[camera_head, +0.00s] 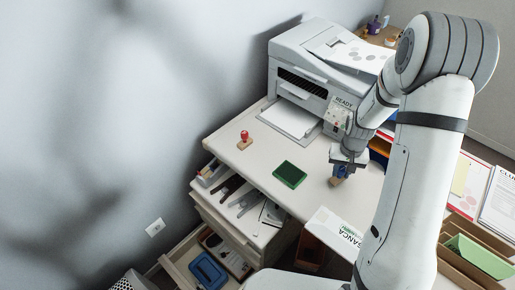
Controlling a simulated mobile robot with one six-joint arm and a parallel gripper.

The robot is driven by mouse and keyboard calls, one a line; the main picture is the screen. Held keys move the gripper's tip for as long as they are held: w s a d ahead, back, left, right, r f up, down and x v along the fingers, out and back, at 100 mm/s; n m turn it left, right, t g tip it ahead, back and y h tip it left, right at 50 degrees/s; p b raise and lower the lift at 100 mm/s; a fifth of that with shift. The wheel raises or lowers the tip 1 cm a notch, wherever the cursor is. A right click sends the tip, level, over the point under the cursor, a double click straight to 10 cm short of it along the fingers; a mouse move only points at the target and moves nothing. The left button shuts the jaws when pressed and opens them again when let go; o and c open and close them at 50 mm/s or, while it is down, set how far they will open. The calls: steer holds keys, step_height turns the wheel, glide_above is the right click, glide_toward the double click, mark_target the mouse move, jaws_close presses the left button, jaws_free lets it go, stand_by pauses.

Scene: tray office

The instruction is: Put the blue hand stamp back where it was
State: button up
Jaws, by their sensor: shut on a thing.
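The blue hand stamp (341,171) shows just below my gripper (343,164), over the right part of the white desk top. My gripper points down and is shut on the stamp. A small tan block (335,181) shows at the lower end of the stamp; I cannot tell whether it touches the desk. A red hand stamp (244,136) stands upright at the desk's left side. A green stamp pad (290,174) lies on the desk between the two stamps.
A white printer (316,80) stands at the back of the desk (262,160). Below, an open drawer (240,215) holds dark and metal tools. A lower drawer holds a blue box (207,271). A green tray (478,257) is at right.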

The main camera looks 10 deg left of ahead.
steer(key=shift+a, duration=0.2)
steer(key=w+a+r+m, duration=0.2)
steer(key=w+a+r, duration=0.1)
steer(key=a, duration=0.6)
steer(key=w+a+r+m, duration=0.2)
steer(key=a, duration=0.7)
steer(key=w+a+r+m, duration=0.2)
steer(key=w+a+r, duration=0.1)
steer(key=a, duration=0.7)
steer(key=shift+a+f+p, duration=0.15)
steer(key=shift+f+p, duration=0.25)
steer(key=shift+f, duration=2)
steer(key=shift+a+f+p, duration=0.15)
steer(key=shift+f+p, duration=0.2)
steer(key=shift+f, duration=2.05)
steer(key=shift+f, duration=0.2)
steer(key=o, duration=0.8)
